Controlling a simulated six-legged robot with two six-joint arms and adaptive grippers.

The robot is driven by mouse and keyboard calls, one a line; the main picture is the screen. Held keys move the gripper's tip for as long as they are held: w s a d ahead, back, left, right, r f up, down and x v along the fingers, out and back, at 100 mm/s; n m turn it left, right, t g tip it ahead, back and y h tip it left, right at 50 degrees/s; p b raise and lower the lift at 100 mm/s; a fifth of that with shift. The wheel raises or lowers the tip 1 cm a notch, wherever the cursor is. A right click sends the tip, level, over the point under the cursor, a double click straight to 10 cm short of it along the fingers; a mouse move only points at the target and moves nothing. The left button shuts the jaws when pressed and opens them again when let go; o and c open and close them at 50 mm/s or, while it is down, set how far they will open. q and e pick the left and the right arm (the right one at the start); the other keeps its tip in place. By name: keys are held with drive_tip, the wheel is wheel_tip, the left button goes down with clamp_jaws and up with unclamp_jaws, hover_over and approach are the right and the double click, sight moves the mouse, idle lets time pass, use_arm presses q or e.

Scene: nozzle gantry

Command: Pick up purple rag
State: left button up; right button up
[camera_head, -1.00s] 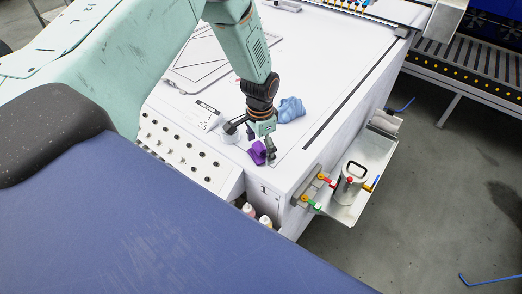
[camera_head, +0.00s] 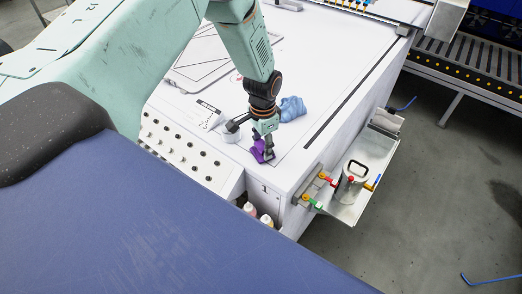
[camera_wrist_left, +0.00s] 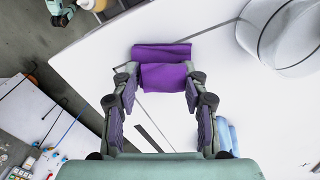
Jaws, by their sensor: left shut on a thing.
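The purple rag (camera_head: 258,150) lies crumpled on the white table top near its front right corner. It also shows in the left wrist view (camera_wrist_left: 162,62), at the far end of the fingers. My left gripper (camera_head: 266,152) points down at the rag, with its fingertips at the rag's two sides in the wrist view (camera_wrist_left: 163,76). The fingers are shut on the rag, and part of the rag sticks out beyond the tips. The rag appears still down at the table surface.
A blue rag (camera_head: 292,108) lies just behind the gripper. A row of knobs (camera_head: 180,150) lines the table's front left. A metal tray (camera_head: 362,185) with a canister hangs off the right side.

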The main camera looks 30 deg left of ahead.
use_arm(q)
drive_tip(key=shift+s+f, duration=0.25)
drive_tip(key=shift+f, duration=0.05)
drive_tip(key=shift+c, duration=0.8)
